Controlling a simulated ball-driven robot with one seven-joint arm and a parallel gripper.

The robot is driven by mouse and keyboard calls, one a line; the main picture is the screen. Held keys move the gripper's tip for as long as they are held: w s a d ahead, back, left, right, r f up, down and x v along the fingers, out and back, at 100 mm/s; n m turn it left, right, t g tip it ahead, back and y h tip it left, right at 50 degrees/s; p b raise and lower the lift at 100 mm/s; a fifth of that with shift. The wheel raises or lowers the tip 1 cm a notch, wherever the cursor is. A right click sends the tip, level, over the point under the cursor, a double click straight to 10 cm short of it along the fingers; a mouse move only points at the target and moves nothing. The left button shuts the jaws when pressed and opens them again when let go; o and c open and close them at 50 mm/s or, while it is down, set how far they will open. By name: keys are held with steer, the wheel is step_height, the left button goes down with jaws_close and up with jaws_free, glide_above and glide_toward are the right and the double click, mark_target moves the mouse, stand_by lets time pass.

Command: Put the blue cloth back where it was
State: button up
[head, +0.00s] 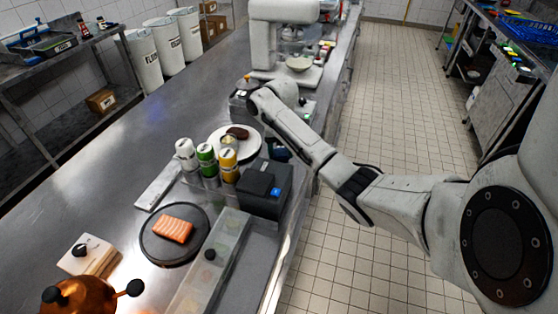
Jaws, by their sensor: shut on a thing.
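My arm reaches in from the right over the counter, and its bend is past the white plate (253,148). I cannot make out my gripper's fingers; the end of the arm is hidden behind its own links. A dark blue patch (278,151) shows just under my arm, between the plate and the counter's front edge. It is partly covered, and I cannot tell whether it is the blue cloth. No other blue cloth is plain to see.
The steel counter (120,150) holds three shaker jars (206,160), a black box (262,190), a dark round board (150,247) with salmon (173,229), a long lidded container (214,262) and a copper pot (80,297). A white machine (283,35) stands farther back. The tiled aisle is clear.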

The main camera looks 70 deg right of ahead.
mark_target(279, 159)
steer(key=shift+w+d+f+b, duration=0.1)
steer(key=shift+w+f+b, duration=0.05)
steer(key=shift+f+b, duration=0.15)
steer(key=f+b, duration=0.3)
steer(key=shift+w+d+f, duration=0.1)
steer(key=shift+w, duration=0.1)
steer(key=shift+f, duration=0.2)
steer(key=o, duration=0.9)
steer(key=shift+o, duration=0.2)
step_height(279, 159, up, 12)
steer(key=p, duration=0.2)
steer(key=shift+r+p, duration=0.2)
steer(key=shift+p, duration=0.1)
